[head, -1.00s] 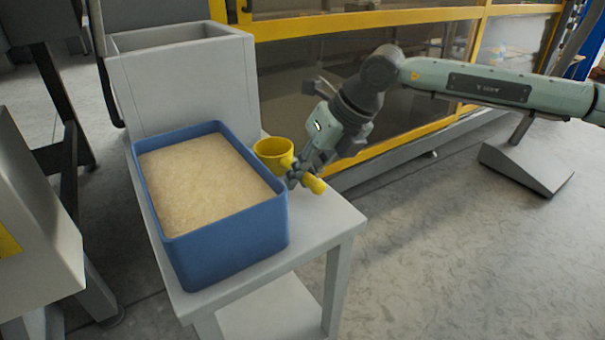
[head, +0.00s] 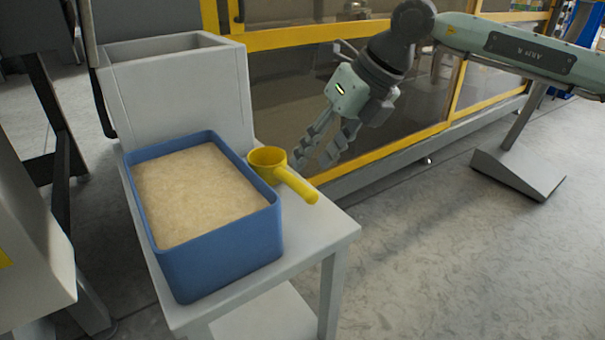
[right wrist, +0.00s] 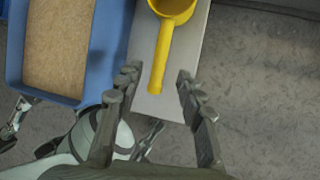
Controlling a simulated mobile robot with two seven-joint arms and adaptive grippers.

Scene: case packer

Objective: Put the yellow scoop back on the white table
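The yellow scoop (head: 293,182) stands on the white table (head: 312,233), to the right of the blue bin, with its cup up and its handle pointing toward the front right. It also shows in the right wrist view (right wrist: 162,58), with the handle end near the gap between the fingers. My right gripper (head: 313,162) is open and empty, behind and above the scoop handle, apart from it. In the right wrist view its two fingers (right wrist: 157,78) are spread wide. My left gripper cannot be made out in the head view.
The blue bin (head: 223,248) of pale grains takes up most of the table top. A grey open box (head: 180,95) stands behind it. A yellow-framed machine panel (head: 300,95) stands behind the table.

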